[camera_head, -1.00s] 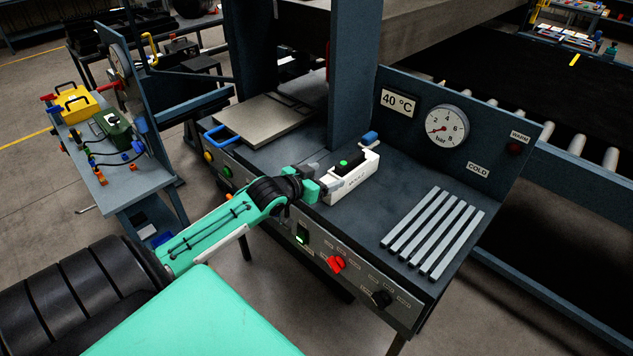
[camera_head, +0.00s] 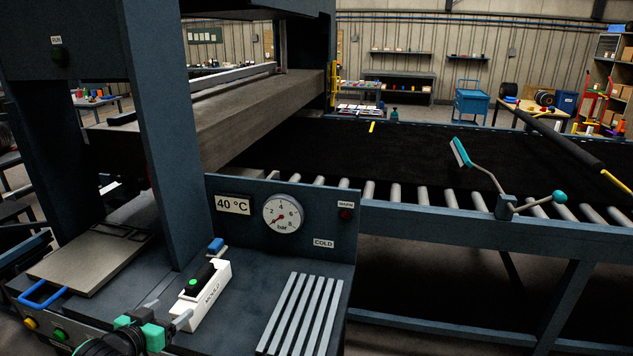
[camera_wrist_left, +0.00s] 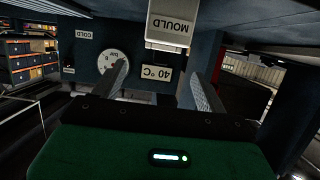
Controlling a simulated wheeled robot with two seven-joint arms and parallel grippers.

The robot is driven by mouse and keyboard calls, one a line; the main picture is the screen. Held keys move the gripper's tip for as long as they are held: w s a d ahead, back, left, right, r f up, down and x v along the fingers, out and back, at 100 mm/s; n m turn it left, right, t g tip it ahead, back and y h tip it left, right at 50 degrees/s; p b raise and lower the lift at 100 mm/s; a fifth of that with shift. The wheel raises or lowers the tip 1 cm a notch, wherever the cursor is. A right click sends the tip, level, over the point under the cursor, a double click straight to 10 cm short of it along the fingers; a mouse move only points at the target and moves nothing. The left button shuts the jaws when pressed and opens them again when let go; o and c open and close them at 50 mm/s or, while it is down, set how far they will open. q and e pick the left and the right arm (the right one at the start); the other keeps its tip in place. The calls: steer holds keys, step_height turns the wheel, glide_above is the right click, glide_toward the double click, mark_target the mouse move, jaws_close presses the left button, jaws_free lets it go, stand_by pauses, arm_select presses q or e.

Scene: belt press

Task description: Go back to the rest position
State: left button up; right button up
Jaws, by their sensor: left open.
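My left gripper (camera_head: 180,322) is at the lower left in the head view, close to the near end of the white MOULD box (camera_head: 208,304). The box has a black handle and a green button on top and sits on the press bench. In the left wrist view the gripper's two fingers (camera_wrist_left: 160,88) stand apart with nothing between them. The MOULD box (camera_wrist_left: 173,28) shows upside down beyond the fingertips there. Whether a finger touches the box is unclear. My right gripper is in neither view.
The gauge panel (camera_head: 336,246) stands behind the bench, with a 40 °C sign, pressure gauge and COLD label. Grey bars (camera_head: 302,314) lie right of the box. A plate with a blue handle (camera_head: 44,294) is at left. A roller conveyor (camera_head: 420,198) extends right.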

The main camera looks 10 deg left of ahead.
arm_select(q)
steer(key=s+d+f+g, duration=0.5)
steer(key=s+d+f, duration=0.6)
steer(key=s, duration=0.1)
steer(key=s+d+f+m+g, duration=0.1)
steer(key=s+d+g, duration=0.2)
steer(key=s+d, duration=0.35)
steer(key=s+d+f+g, duration=0.1)
steer(key=s+d+g, duration=0.2)
steer(key=s, duration=0.7)
step_height(320, 180, down, 32)
steer(key=s+g, duration=0.1)
steer(key=s+a+f, duration=0.1)
steer(key=s+f, duration=0.8)
steer(key=s+a+f+g+y, duration=0.1)
steer(key=s+a+f, duration=0.1)
steer(key=s+f, duration=0.7)
steer(key=shift+s+a+f, duration=0.15)
steer(key=shift+s+a, duration=0.15)
steer(key=shift+s, duration=0.05)
